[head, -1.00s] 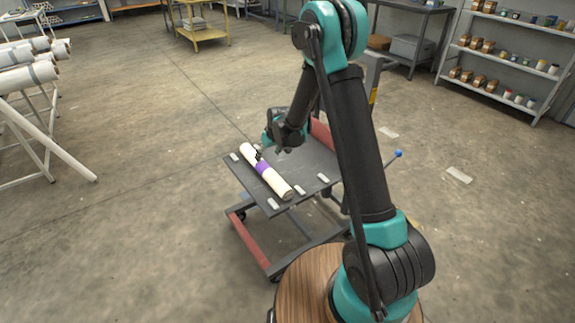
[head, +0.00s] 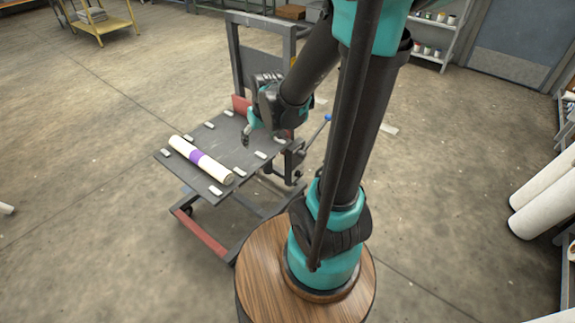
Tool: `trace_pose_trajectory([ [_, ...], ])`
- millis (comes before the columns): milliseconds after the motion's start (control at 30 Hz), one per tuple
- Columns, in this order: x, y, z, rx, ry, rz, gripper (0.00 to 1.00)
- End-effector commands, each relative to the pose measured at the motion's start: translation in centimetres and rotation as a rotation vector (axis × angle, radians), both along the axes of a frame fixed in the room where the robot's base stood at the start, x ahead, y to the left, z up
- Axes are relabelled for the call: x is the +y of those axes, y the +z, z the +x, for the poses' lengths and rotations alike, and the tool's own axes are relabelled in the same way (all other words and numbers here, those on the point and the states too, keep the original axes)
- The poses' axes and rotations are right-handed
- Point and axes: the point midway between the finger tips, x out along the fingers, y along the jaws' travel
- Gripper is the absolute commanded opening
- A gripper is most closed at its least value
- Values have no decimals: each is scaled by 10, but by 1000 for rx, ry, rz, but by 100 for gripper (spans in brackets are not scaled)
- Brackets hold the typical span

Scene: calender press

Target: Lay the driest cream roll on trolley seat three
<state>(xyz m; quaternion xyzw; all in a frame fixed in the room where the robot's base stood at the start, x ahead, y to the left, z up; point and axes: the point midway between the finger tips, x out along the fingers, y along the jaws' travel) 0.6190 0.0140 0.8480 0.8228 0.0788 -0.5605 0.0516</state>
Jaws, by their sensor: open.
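A cream roll with a purple band (head: 201,159) lies on the trolley's dark top (head: 225,140), towards its left side. Small pale blocks stand along the top's near and far edges, and the roll lies between blocks at the left. My gripper (head: 248,137) is open and empty above the right part of the top, apart from the roll. Its fingertips are small and partly hidden by the wrist. Seat numbers and any dryness marks cannot be read.
The trolley has an upright grey frame (head: 236,60) at the back and a lever with a blue knob (head: 327,118) at the right. Large white rolls (head: 545,200) lie at the far right. A yellow table (head: 103,25) stands far left.

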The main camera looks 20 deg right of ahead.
Motion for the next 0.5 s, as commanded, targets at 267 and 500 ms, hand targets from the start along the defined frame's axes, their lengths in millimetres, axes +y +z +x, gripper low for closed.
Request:
trace_pose_trajectory([
  [267,-42,-7,-93,4,-135,1,71],
  [500,-55,-17,-127,5,-188,0,71],
])
